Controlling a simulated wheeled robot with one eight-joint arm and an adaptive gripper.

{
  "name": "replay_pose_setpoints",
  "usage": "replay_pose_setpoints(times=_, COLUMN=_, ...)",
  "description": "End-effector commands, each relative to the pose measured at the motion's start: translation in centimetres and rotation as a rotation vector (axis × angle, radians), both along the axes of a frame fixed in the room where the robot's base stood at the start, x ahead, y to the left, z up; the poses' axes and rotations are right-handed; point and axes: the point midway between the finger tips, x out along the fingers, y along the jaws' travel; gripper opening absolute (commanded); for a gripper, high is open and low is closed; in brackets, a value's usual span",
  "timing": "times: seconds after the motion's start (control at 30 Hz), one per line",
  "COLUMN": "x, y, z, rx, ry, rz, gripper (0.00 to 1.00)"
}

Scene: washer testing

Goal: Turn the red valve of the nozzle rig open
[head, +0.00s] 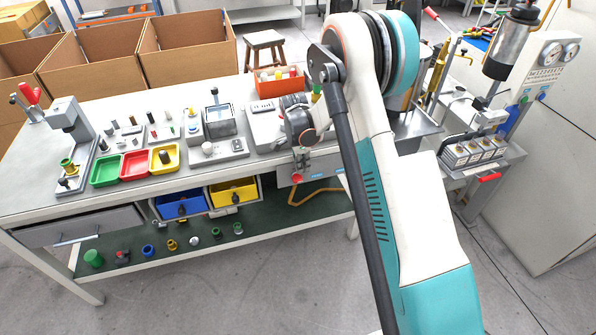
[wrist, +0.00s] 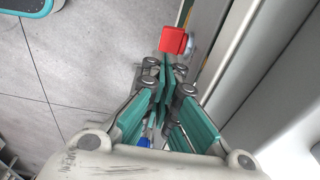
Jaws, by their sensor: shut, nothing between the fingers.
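My gripper (wrist: 165,62) is shut and empty, its teal fingers pressed together in the wrist view. Just past its tips is a red handle (wrist: 174,41), which I take to be the valve, on a round grey mount by a pale panel. I cannot tell whether the tips touch it. In the head view a small red part (head: 296,178) shows on the front of a grey unit (head: 322,168) at the bench edge, just below my gripper (head: 301,160). My arm hides part of that unit. The valve's turn position is unclear.
A yellow hose (head: 318,194) hangs below the unit. Blue (head: 183,204) and yellow (head: 234,191) bins hang under the bench edge to the left. Another rig with a red handle (head: 489,177) stands right of my arm. The floor in front is clear.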

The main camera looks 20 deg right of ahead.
Motion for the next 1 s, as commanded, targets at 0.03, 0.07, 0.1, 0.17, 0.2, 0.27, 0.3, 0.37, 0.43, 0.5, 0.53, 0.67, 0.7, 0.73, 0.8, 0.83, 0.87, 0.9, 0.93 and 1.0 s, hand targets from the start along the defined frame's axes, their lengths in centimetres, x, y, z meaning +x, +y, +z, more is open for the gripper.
replay_pose_setpoints(times=0.03, x=0.0, y=0.3, z=1.7, rx=0.0, ry=-0.001, rz=0.002, gripper=0.0)
replay_pose_setpoints(times=0.07, x=0.0, y=0.4, z=2.4, rx=0.0, ry=-0.001, rz=0.002, gripper=0.0)
replay_pose_setpoints(times=0.1, x=0.0, y=0.5, z=3.3, rx=0.0, ry=-0.001, rz=0.002, gripper=0.0)
replay_pose_setpoints(times=0.17, x=0.0, y=0.6, z=4.6, rx=0.0, ry=-0.001, rz=0.001, gripper=0.0)
replay_pose_setpoints(times=0.2, x=0.0, y=0.7, z=5.4, rx=0.0, ry=-0.001, rz=0.001, gripper=0.0)
replay_pose_setpoints(times=0.27, x=0.0, y=0.8, z=6.5, rx=0.0, ry=-0.001, rz=0.001, gripper=0.0)
replay_pose_setpoints(times=0.3, x=0.0, y=0.8, z=7.2, rx=0.0, ry=-0.001, rz=0.001, gripper=0.0)
replay_pose_setpoints(times=0.37, x=0.1, y=0.9, z=8.0, rx=0.0, ry=-0.001, rz=0.001, gripper=0.0)
replay_pose_setpoints(times=0.43, x=0.1, y=1.0, z=8.8, rx=0.0, ry=-0.002, rz=0.001, gripper=0.0)
replay_pose_setpoints(times=0.5, x=0.1, y=1.1, z=9.3, rx=0.0, ry=-0.002, rz=0.001, gripper=0.0)
replay_pose_setpoints(times=0.53, x=0.1, y=1.1, z=9.4, rx=0.0, ry=-0.002, rz=0.001, gripper=0.0)
replay_pose_setpoints(times=0.67, x=0.1, y=1.1, z=9.8, rx=0.0, ry=-0.002, rz=0.001, gripper=0.0)
replay_pose_setpoints(times=0.7, x=0.1, y=1.1, z=9.8, rx=0.0, ry=-0.002, rz=0.001, gripper=0.0)
replay_pose_setpoints(times=0.73, x=0.0, y=1.1, z=9.9, rx=0.0, ry=-0.003, rz=0.003, gripper=0.0)
replay_pose_setpoints(times=0.8, x=-0.1, y=1.1, z=10.4, rx=0.001, ry=-0.005, rz=0.016, gripper=0.0)
replay_pose_setpoints(times=0.83, x=-0.3, y=1.1, z=10.8, rx=0.001, ry=-0.008, rz=0.026, gripper=0.0)
replay_pose_setpoints(times=0.87, x=-0.4, y=1.2, z=11.3, rx=0.002, ry=-0.012, rz=0.039, gripper=0.0)
replay_pose_setpoints(times=0.9, x=-0.8, y=1.2, z=12.2, rx=0.004, ry=-0.018, rz=0.062, gripper=0.0)
replay_pose_setpoints(times=0.93, x=-1.0, y=1.2, z=13.0, rx=0.005, ry=-0.024, rz=0.082, gripper=0.0)
replay_pose_setpoints(times=1.0, x=-1.9, y=1.3, z=15.1, rx=0.005, ry=-0.04, rz=0.142, gripper=0.0)
